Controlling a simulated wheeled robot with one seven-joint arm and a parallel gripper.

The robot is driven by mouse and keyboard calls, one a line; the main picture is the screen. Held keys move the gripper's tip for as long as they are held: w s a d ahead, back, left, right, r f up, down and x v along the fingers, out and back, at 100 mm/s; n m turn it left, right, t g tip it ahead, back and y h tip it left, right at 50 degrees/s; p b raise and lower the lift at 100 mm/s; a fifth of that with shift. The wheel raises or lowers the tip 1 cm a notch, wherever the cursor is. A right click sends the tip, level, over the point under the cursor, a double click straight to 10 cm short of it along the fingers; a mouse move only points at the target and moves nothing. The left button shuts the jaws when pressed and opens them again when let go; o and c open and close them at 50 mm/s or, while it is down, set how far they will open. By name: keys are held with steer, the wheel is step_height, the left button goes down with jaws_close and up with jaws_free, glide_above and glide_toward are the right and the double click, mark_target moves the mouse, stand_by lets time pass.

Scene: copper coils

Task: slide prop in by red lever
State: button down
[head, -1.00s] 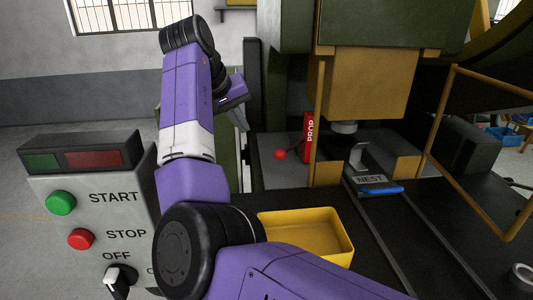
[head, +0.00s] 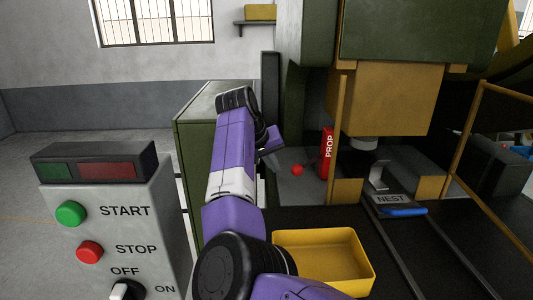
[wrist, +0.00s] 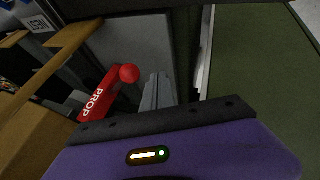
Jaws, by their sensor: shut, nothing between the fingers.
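The red prop (head: 327,154) stands upright beside the yellow guard post under the press, with PROP lettered on it. A red ball knob (head: 297,170) sits just left of it, the end of its lever. In the wrist view the knob (wrist: 129,74) is by the upper end of the prop (wrist: 98,98). My gripper (head: 276,150) is left of the knob and slightly above it in the head view. In the wrist view its grey fingers (wrist: 158,88) are together and empty, just right of the knob, with a small gap visible.
A yellow post and press ram block (head: 392,100) stand right of the prop. The NEST plate (head: 391,198) and a blue-handled tool (head: 405,212) lie farther right. A yellow tray (head: 322,262) is in front. A green cabinet (head: 190,140) is on the left, behind the START/STOP panel (head: 115,225).

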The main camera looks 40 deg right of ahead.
mark_target(301, 170)
steer(key=shift+s+d+f, duration=0.1)
steer(key=shift+s+d, duration=0.25)
steer(key=shift+d, duration=0.4)
steer(key=shift+s+d+f, duration=0.1)
steer(key=shift+s+d, duration=0.25)
steer(key=shift+d, duration=0.4)
steer(key=s+d+p, duration=0.2)
steer(key=d+p, duration=0.1)
steer(key=d, duration=0.1)
steer(key=shift+s+d+r, duration=0.1)
steer(key=shift+s+r, duration=0.1)
steer(key=shift+s, duration=0.2)
steer(key=shift+s+d+f, duration=0.2)
steer(key=shift+s+d, duration=0.05)
steer(key=shift+d, duration=0.1)
steer(key=shift+s+d, duration=0.1)
steer(key=shift+p, duration=0.4)
